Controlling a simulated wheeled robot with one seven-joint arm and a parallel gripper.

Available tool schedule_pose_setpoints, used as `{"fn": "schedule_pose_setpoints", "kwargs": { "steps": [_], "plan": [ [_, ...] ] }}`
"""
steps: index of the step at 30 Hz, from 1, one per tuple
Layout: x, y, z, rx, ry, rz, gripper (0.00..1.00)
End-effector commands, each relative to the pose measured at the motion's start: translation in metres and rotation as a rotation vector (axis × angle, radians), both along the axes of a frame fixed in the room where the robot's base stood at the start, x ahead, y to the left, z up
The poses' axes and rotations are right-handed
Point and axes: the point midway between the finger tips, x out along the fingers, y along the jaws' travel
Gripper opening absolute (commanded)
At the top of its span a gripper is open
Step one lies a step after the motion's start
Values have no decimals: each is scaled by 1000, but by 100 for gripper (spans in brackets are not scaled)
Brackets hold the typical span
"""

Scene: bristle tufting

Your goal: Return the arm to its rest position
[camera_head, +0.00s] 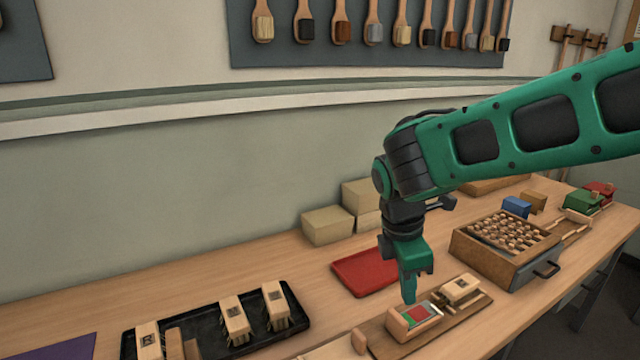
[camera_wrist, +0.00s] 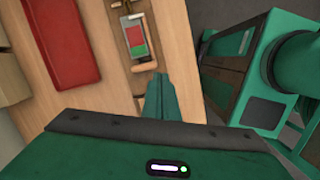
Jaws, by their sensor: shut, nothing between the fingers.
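My green arm reaches in from the right in the head view and bends down over the table. My gripper (camera_head: 410,292) points down, its fingers together, just over or beside a wooden fixture (camera_head: 395,322) with a small red and green panel (camera_head: 419,313). I cannot tell whether the fingertips touch it. In the wrist view the closed fingers (camera_wrist: 158,84) show at the lower middle with nothing between them. The red and green panel (camera_wrist: 136,38) lies ahead of them there.
A red tray (camera_head: 364,271) lies behind my gripper. A black tray (camera_head: 210,345) with several brush blocks is at the left. A wooden box (camera_head: 490,262) of small pegs stands at the right, with tan blocks (camera_head: 328,225) by the wall. Brushes hang on a wall board (camera_head: 270,52).

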Motion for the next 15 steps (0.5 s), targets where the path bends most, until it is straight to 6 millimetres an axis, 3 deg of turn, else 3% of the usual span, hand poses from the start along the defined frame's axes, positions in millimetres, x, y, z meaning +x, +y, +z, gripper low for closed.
{"fn": "schedule_pose_setpoints", "kwargs": {
  "steps": [1, 6, 15],
  "plan": [
    [-6, -28, 4, 16, -16, -139, 0],
    [-36, -101, 10, 64, -61, -600, 0],
    [-118, -191, 9, 133, -129, -1411, 0]
  ]
}}
